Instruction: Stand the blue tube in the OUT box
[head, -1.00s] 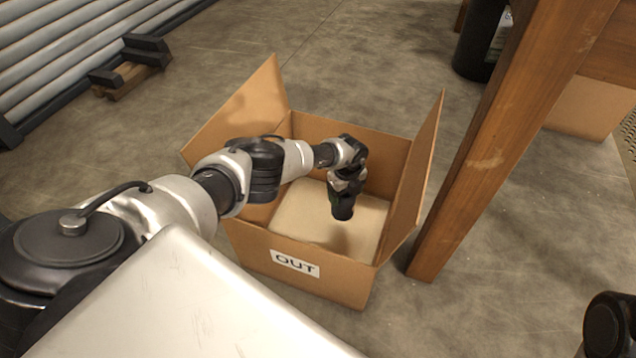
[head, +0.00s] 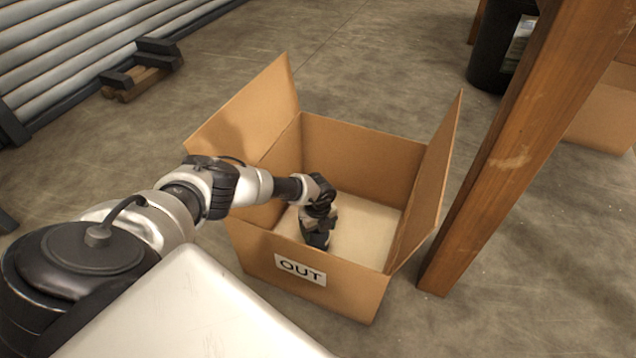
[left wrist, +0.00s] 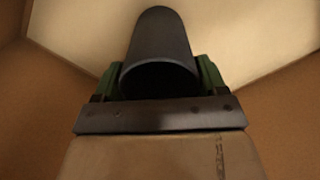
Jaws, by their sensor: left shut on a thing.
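The OUT box (head: 345,297) is an open cardboard box on the floor, with a white OUT label on its front wall and side flaps raised. My left gripper (head: 316,236) is inside it, low near the front wall. In the left wrist view, my left gripper (left wrist: 160,88) is shut on the tube (left wrist: 158,45), with green pads on both sides. The tube looks dark grey-blue there, its open end towards the camera. In the head view the tube is not clearly seen behind the gripper. I cannot tell whether it touches the box floor. My right gripper is out of view.
A wooden post (head: 497,165) stands close to the right of the box. A dark bin (head: 497,50) and another cardboard box (head: 600,112) are behind it. A small rack (head: 142,72) stands by the shutter at upper left. The floor behind the box is clear.

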